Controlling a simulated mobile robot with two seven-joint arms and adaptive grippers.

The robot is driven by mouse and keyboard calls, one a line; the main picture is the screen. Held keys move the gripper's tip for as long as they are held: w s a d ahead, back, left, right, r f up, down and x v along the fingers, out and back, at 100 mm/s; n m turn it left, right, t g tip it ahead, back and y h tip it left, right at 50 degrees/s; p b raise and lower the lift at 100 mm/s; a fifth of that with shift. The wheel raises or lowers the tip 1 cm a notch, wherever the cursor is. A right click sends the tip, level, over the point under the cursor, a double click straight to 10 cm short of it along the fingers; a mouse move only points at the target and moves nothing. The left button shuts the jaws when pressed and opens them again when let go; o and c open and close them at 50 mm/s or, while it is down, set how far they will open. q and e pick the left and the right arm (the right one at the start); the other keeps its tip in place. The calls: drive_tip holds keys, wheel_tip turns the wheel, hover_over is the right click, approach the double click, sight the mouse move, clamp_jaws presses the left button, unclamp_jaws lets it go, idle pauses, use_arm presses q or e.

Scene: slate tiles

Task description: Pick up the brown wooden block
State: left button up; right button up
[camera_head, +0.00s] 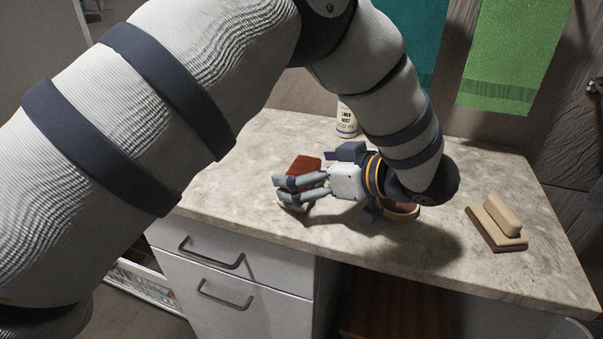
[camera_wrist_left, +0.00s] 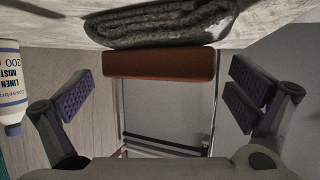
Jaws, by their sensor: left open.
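The brown wooden block (camera_head: 303,164) is on the countertop, partly hidden behind my left gripper in the head view. In the left wrist view the block (camera_wrist_left: 160,64) lies crosswise, centred between the two spread fingers and beyond their tips. My left gripper (camera_head: 291,188) is open and empty, with its fingers pointing toward the block; its pads also show in the left wrist view (camera_wrist_left: 162,92). I cannot tell from the head view whether a finger touches the block. My right gripper is not in view.
A dark grey folded cloth (camera_wrist_left: 165,22) lies right by the block. A white bottle (camera_head: 346,121) stands at the back. A reddish dish (camera_head: 403,211) is partly hidden by my wrist. A beige-handled brush-like tool (camera_head: 496,221) lies right. The countertop's (camera_head: 240,190) left part is clear.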

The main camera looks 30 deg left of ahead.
use_arm(q)
drive_tip(key=c, duration=1)
